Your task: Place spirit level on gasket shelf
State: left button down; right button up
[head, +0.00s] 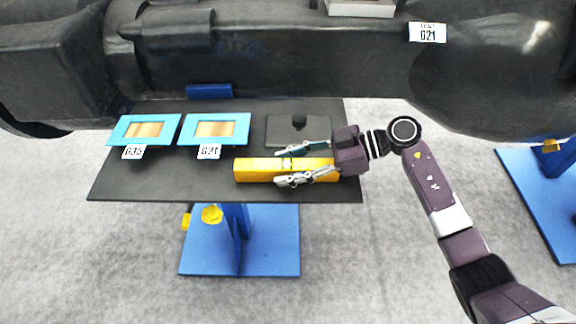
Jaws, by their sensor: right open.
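A yellow spirit level (258,170) lies lengthwise near the front right edge of a dark shelf (130,182). My right gripper (283,168) reaches in from the right, its fingers apart along the level's right half. One finger is at the level's far side and the other at its near side. The gripper covers part of the level; whether the fingers touch it I cannot tell. My left gripper is not in view.
Two blue-framed gaskets, the left one by tag G35 (133,152) and the right one by tag G21 (208,152), lie at the shelf's left. A dark plate with a knob (298,128) lies behind the level. A large black casting (280,60) overhangs the back.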

jog(key=b+v, duration=0.1)
jog(key=v, duration=1.1)
jog(key=shift+d, duration=0.1)
